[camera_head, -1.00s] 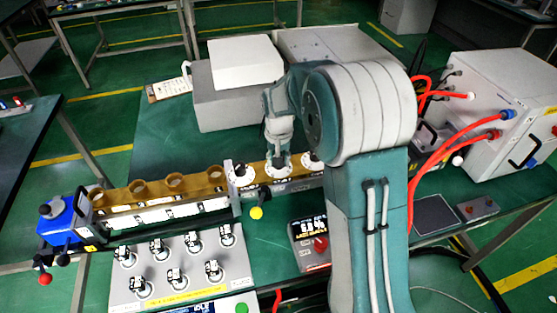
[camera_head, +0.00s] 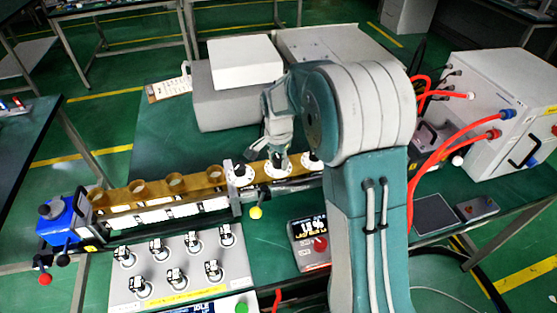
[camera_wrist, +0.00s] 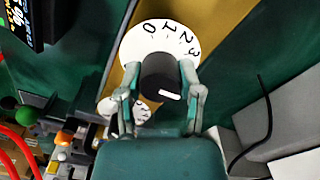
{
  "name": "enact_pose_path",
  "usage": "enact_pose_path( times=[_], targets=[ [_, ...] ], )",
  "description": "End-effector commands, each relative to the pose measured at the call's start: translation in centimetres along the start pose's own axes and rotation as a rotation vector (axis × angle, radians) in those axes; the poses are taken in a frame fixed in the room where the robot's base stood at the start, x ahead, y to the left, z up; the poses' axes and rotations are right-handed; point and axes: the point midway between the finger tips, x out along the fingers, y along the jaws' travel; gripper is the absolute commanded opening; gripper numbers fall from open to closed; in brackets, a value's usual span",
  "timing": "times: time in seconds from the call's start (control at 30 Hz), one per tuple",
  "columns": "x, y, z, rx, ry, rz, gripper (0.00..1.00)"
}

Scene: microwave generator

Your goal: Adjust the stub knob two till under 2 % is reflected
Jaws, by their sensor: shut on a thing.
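The middle stub knob, a black knob with a white pointer mark (camera_wrist: 160,75), sits on a white dial numbered 0 to 3 (camera_wrist: 150,40). My gripper (camera_wrist: 160,88) has one finger on each side of the knob and is shut on it; the mark faces toward the palm. In the head view my gripper (camera_head: 278,153) comes down from above onto the middle white dial (camera_head: 281,172) on the brass waveguide (camera_head: 205,183). The meter (camera_head: 308,243) shows a large white percent reading that looks like 1 point something; its last digit is blurred.
Neighbouring stub dials stand close on the left (camera_head: 241,176) and right (camera_head: 312,162). A grey box (camera_head: 232,102) stands behind the waveguide. Red cables (camera_head: 440,165) run to the white cabinet (camera_head: 495,110) at right.

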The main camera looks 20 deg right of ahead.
Motion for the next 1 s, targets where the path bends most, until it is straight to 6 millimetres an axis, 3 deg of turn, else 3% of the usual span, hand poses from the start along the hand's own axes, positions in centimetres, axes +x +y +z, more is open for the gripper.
enact_pose_path(
  times=[0.6, 0.63, 0.7, 1.0],
  targets=[
    [0.31, 0.07, 0.22, 0.044, -0.006, 0.006, 0.00],
    [0.31, 0.07, 0.22, 0.044, -0.006, 0.005, 0.51],
    [0.29, 0.06, 0.21, 0.044, -0.005, 0.005, 0.81],
    [0.07, 0.04, 0.09, 0.044, -0.002, 0.001, 0.81]
  ],
)
